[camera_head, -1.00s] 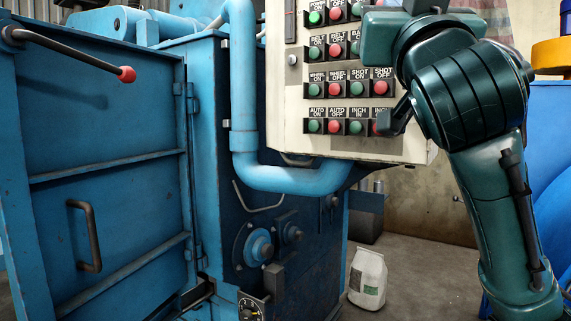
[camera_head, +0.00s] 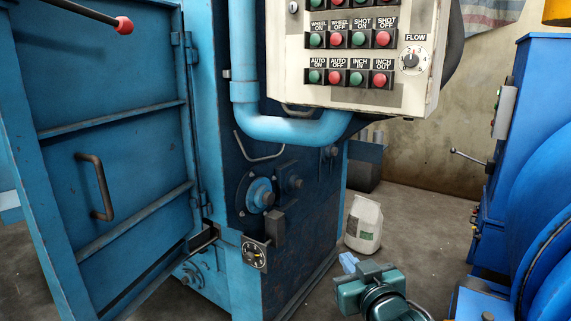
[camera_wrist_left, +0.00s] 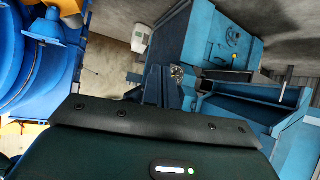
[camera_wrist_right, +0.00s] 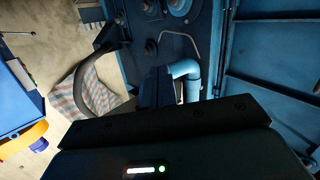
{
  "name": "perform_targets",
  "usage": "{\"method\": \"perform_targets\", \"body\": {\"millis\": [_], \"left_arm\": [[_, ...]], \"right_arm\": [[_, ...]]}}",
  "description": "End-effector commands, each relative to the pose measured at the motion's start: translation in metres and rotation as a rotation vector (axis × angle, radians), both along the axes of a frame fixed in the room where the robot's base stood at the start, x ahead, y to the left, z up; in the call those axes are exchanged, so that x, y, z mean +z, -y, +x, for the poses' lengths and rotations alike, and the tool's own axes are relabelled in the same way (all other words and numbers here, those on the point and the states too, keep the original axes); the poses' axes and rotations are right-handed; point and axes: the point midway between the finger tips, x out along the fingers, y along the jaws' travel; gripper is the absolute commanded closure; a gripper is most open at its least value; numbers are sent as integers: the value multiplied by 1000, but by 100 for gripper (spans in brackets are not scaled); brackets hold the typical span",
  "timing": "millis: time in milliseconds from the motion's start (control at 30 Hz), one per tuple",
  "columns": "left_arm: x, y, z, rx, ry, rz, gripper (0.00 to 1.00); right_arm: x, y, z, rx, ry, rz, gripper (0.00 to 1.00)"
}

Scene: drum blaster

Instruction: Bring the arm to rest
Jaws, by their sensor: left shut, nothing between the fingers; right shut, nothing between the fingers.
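My right arm and gripper (camera_head: 350,264) are low at the bottom of the head view, right of the blue machine and in front of the white bag. The right gripper (camera_wrist_right: 157,88) also shows at the middle of the right wrist view, shut and empty. My left arm is not in the head view. My left gripper (camera_wrist_left: 165,86) shows above its dark housing in the left wrist view, shut and empty. Neither gripper visibly touches anything.
The control panel (camera_head: 348,96) with red and green buttons hangs above. The blue door (camera_head: 120,130) stands open at left. A white bag (camera_head: 363,223) stands on the floor (camera_head: 420,225). A blue machine (camera_head: 530,130) is at right.

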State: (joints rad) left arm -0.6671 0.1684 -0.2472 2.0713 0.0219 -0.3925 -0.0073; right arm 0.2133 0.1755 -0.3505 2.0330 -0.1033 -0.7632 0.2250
Motion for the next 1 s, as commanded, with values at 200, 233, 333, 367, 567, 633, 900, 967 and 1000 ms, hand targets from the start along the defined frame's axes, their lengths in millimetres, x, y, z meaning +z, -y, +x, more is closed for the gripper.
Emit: {"method": "perform_targets", "body": {"millis": [200, 233, 333, 367, 567, 633, 900, 967, 1000], "left_arm": [[5, -2, -2, 5, -13, 4, 100], [5, -2, -3, 5, -14, 4, 100], [5, -3, -4, 8, -20, 6, 100], [4, -3, -4, 8, -23, 7, 100], [4, -5, -5, 13, -30, 10, 100], [5, -5, -4, 14, -29, 9, 100], [5, -5, -3, 15, -27, 9, 100], [5, -5, -3, 15, -27, 9, 100], [5, -5, -3, 15, -27, 9, 100]], "right_arm": [[-136, 6, -86, 34, -225, 6, 100], [-151, 7, -100, 37, -253, 7, 100], [-194, 11, -149, 43, -337, 10, 100], [-205, 12, -163, 44, -361, 11, 100], [-245, 18, -231, 46, -461, 12, 100], [-250, 19, -243, 45, -476, 13, 100], [-253, 20, -248, 45, -482, 11, 100], [-253, 20, -248, 45, -482, 11, 100], [-253, 20, -248, 45, -482, 11, 100]]}}
